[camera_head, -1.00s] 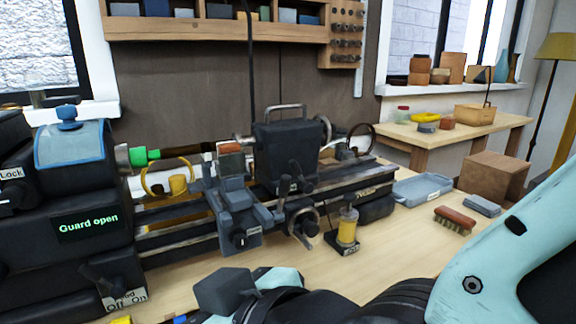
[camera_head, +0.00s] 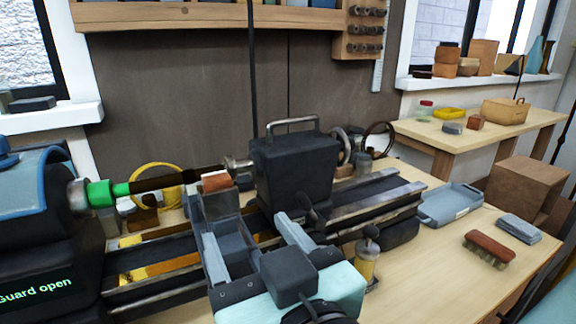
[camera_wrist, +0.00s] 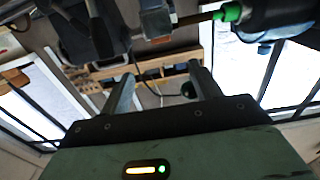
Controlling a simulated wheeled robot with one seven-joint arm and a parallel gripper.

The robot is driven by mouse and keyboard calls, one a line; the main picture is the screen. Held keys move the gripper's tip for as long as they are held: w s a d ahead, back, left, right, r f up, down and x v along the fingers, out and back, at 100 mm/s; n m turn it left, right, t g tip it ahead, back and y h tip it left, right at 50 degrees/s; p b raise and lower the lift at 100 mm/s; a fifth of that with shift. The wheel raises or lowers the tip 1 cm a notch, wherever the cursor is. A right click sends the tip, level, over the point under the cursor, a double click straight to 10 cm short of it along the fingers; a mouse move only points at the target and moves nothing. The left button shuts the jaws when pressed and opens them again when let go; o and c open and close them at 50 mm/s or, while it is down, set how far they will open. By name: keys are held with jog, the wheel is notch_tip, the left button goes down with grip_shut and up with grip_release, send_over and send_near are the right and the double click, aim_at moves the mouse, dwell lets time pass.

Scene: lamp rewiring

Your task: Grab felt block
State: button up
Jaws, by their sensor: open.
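A grey-blue slab that looks like the felt block (camera_head: 518,229) lies flat on the right part of the bench, beside a brush. My gripper (camera_head: 245,226) is raised in front of the lathe, well to the left of the slab, with its two grey fingers spread and nothing between them. The wrist view also shows the open fingers (camera_wrist: 160,75), facing the lathe parts and the wall; I cannot make out the slab there.
The brown brush (camera_head: 489,247) lies just left of the slab, and a blue-grey tray (camera_head: 450,203) lies behind it. A wooden box (camera_head: 527,187) stands behind the slab. The lathe tailstock (camera_head: 292,172) stands close behind my gripper. Bench front right is clear.

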jog(key=p, duration=0.4)
send_near(218, 181)
jog(key=x, duration=0.4)
jog(key=p+x, duration=0.2)
jog(key=x, duration=0.1)
jog(key=shift+w+a+r+p, duration=0.1)
jog(key=shift+w+a+p, duration=0.05)
jog(key=shift+w+p, duration=0.2)
jog(key=shift+w+a, duration=0.35)
jog(key=shift+w, duration=0.25)
jog(key=c, duration=1.1)
